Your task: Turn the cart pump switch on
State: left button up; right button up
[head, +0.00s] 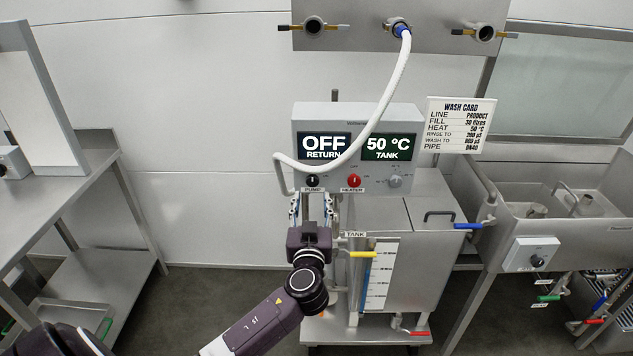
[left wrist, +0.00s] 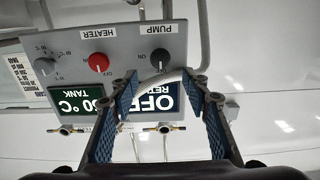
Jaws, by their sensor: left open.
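The black pump switch (head: 313,180) is a round knob on the front of the cart's grey control box (head: 346,112), above the PUMP label. It also shows upside down in the left wrist view (left wrist: 158,61). My left gripper (head: 312,208) is open and empty just below the knob. In the left wrist view its blue-padded fingers (left wrist: 162,88) stand apart, with the knob beyond their tips. I see no contact with the knob. My right gripper is not in view.
A red heater knob (head: 354,181) and a grey dial (head: 395,182) sit right of the pump switch. A white hose (head: 384,103) hangs across the box front, close to the pump switch. A steel table (head: 60,200) stands left and a sink (head: 560,195) right.

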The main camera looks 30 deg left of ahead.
aim_at(312, 182)
pick_arm(q)
jog(key=p+x, duration=0.1)
jog(key=x, duration=0.5)
jog(key=shift+w+a+p, duration=0.15)
jog(key=shift+w+p, duration=0.05)
jog(key=shift+p, duration=0.15)
jog(key=shift+w+a+f, duration=0.1)
jog(key=shift+w+a, duration=0.2)
jog(key=shift+w, duration=0.15)
jog(key=shift+c, duration=0.2)
jog(key=c, duration=1.1)
